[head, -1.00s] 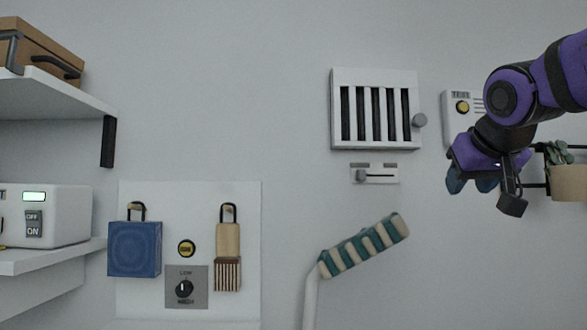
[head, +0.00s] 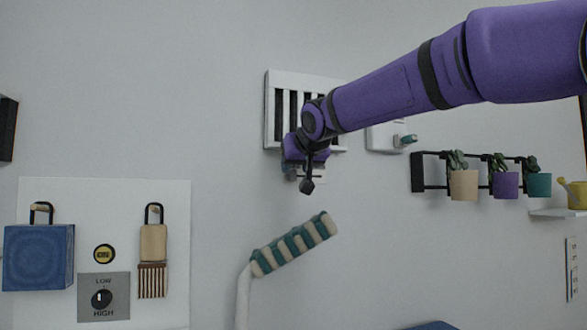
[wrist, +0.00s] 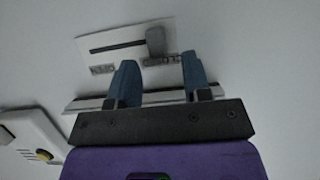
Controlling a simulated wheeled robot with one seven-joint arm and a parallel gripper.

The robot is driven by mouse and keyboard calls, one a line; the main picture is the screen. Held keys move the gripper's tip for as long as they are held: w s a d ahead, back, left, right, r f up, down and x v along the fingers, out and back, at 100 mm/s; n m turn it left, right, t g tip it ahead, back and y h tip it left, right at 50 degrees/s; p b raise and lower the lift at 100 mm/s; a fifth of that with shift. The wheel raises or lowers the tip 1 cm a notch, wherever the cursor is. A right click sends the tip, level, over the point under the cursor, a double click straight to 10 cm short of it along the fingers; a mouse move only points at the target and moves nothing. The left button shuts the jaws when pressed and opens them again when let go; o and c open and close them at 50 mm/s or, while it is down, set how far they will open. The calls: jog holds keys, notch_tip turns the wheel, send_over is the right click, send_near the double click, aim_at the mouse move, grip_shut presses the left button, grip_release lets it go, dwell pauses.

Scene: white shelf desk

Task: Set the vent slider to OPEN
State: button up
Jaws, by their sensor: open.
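The vent slider is a pale panel (wrist: 108,44) with a dark slot and a grey knob (wrist: 156,40). In the wrist view it appears upside down; the knob is at the slot's right end, and the label at the left end seems to read OPEN. The label near the knob is partly legible. My gripper (wrist: 160,60) is open, its two blue fingers pointing at the panel, with the knob between their lines, just past the tips. Contact is not visible. In the head view my gripper (head: 306,184) hides most of the panel below the vent grille (head: 270,110).
A white box (wrist: 30,135) with a yellow button is at the wrist view's lower left. Below the vent is a striped teal and cream bar (head: 295,244). Potted plants (head: 464,184) hang on a rack to the right.

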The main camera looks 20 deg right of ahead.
jog(key=shift+x, duration=0.9)
grip_shut()
